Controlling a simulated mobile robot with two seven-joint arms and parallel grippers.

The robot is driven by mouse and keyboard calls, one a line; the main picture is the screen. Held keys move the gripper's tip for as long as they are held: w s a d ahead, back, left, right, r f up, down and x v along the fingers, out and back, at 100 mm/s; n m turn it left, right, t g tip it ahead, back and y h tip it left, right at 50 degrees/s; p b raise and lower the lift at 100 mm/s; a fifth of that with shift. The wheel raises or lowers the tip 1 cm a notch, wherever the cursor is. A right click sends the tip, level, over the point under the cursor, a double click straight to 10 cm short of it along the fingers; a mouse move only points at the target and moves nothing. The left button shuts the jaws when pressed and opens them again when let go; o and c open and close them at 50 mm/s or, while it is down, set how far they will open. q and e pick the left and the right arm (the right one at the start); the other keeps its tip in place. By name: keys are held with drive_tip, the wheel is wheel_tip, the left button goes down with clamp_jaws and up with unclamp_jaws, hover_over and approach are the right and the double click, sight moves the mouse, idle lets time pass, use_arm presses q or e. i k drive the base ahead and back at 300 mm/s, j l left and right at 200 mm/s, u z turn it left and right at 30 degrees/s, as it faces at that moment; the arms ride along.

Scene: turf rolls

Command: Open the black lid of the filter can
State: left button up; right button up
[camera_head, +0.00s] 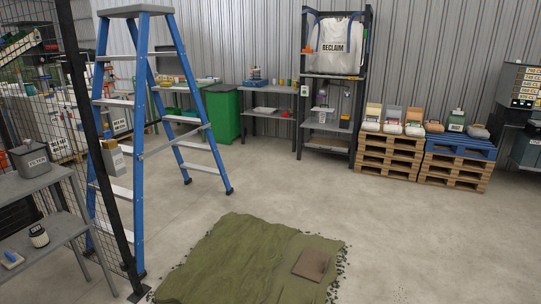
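The filter can (33,164) is a dark grey box-shaped can marked "FILTER". It stands on the upper shelf of a grey rack at the left edge of the head view. Its top looks dark, and I cannot tell at this size whether the lid is shut. Neither of my grippers is in view, so nothing of mine shows near the can.
A green mat (235,262) lies on the floor. Open floor (420,240) lies to the right.

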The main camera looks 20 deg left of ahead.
sight(29, 147)
drive_tip(key=i+j+u, duration=0.1)
drive_tip(key=i+u, duration=0.15)
drive_tip(key=u, duration=0.15)
drive_tip(key=i+u, duration=0.55)
drive_tip(key=u, duration=0.25)
drive_tip(key=i+j+u, duration=0.1)
drive_tip(key=i+u, duration=0.8)
drive_tip(key=u, duration=0.15)
